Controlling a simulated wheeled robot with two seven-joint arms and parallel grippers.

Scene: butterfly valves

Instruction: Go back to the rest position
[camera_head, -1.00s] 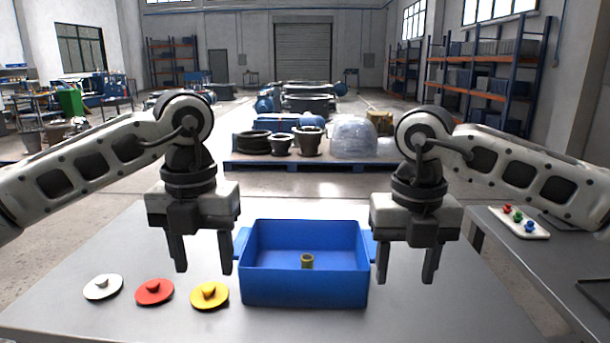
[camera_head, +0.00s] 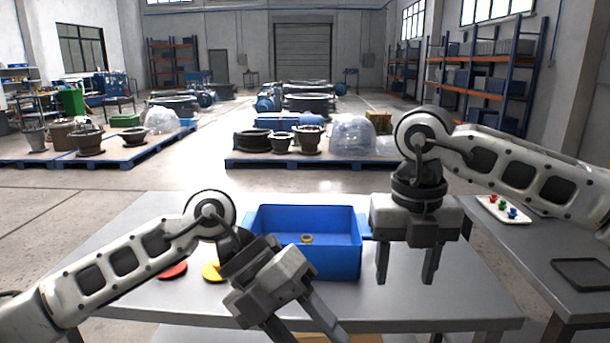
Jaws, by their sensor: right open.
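My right gripper (camera_head: 407,265) hangs pointing down, open and empty, over the table to the right of the blue bin (camera_head: 335,262). My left gripper (camera_head: 305,322) is tilted down and to the right in front of the bin and the table's front edge. Its fingers are apart with nothing seen between them; their tips run toward the bottom edge of the picture. The bin holds a small yellowish ring (camera_head: 307,239). A red disc (camera_head: 173,271) and a yellow disc (camera_head: 211,271) lie left of the bin, partly hidden by my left arm. The white disc is not visible.
The grey table (camera_head: 455,290) is bare to the right of the bin. A side table (camera_head: 540,258) at right bears a white tray (camera_head: 503,209) with small coloured parts and a dark tray (camera_head: 582,273). Pallets (camera_head: 300,160) with pots stand behind.

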